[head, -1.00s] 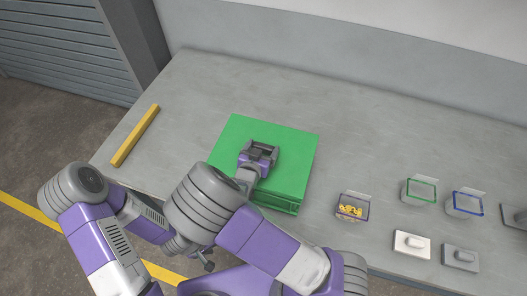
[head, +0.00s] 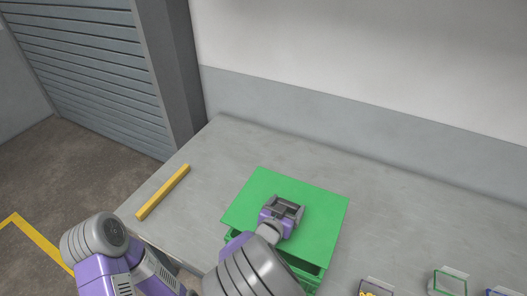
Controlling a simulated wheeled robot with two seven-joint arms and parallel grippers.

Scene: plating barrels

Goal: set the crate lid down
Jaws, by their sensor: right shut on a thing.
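The crate lid is a flat green plate (head: 318,210) in the middle of the head view, roughly level. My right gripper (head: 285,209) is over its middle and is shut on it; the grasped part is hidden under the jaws. The green crate (head: 318,272) shows below the lid along its near edge, with a dark gap between them. The lid appears a little above the crate, but the contact is mostly hidden. My left gripper is not in view.
A yellow bar (head: 163,192) lies on the grey table (head: 375,210) to the left. A bin with yellow pieces (head: 375,287), a green-rimmed bin (head: 450,282) and a blue-rimmed bin (head: 497,293) stand at the lower right. The table behind the lid is clear.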

